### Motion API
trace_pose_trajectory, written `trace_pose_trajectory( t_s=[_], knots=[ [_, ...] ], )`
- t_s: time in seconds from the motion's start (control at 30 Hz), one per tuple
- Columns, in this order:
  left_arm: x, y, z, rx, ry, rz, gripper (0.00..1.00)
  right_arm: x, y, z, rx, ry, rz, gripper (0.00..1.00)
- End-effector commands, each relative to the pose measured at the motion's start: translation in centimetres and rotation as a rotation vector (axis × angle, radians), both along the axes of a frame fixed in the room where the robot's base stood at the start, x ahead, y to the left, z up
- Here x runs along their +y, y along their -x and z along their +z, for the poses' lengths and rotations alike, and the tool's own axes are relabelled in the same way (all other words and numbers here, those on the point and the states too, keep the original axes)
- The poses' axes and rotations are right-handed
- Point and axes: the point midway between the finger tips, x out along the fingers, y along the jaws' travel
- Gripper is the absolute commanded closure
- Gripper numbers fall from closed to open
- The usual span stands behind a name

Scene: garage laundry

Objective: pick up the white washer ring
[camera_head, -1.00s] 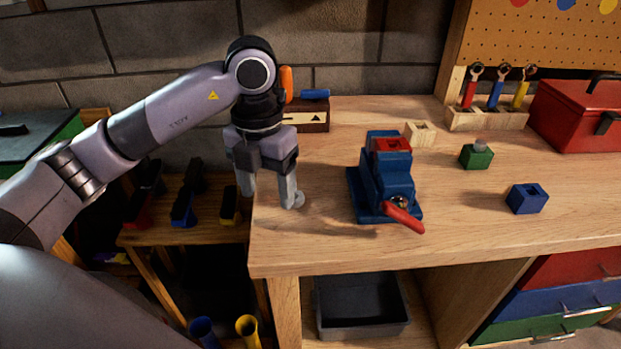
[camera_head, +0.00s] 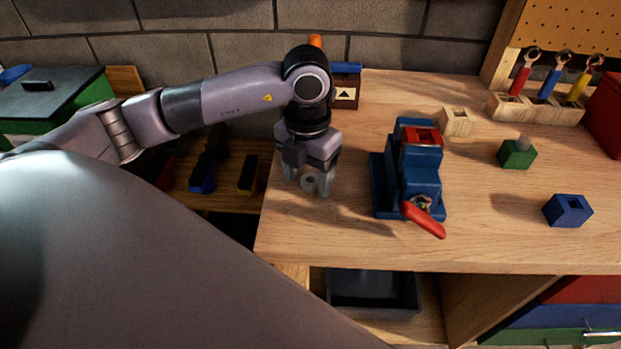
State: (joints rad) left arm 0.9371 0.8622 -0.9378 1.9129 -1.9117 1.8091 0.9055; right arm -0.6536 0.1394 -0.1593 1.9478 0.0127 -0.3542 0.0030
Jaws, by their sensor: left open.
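The white washer ring (camera_head: 310,183) is a small pale ring with a dark hole, near the workbench's left edge. My left gripper (camera_head: 307,184) points down over it with its fingers apart. The ring shows between the two fingertips, with one finger on each side. I cannot tell whether either finger touches it, and the fingers hide part of its surroundings. My right gripper is not in view.
A blue vise (camera_head: 408,178) with a red handle (camera_head: 424,220) stands to the right on the workbench (camera_head: 480,230). A wooden block (camera_head: 456,121), green block (camera_head: 516,154) and blue block (camera_head: 567,210) lie farther right. A box (camera_head: 345,92) stands behind the gripper.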

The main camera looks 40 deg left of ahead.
Motion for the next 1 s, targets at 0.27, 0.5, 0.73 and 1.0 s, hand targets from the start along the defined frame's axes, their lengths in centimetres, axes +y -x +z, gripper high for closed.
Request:
trace_pose_trajectory(
  t_s=[0.27,0.5,0.73,1.0],
  knots=[
    [0.0,0.0,-0.1,0.0,0.0,0.001,0.57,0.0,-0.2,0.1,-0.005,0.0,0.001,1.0],
    [0.0,0.0,-0.1,0.0,0.0,0.001,0.94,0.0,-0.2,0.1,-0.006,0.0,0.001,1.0],
    [0.0,0.0,0.2,-0.001,0.001,0.001,0.94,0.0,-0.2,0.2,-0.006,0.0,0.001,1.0],
    [0.0,-0.1,3.0,-0.005,0.002,0.001,0.94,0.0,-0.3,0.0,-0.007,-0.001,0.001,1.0]
  ],
)
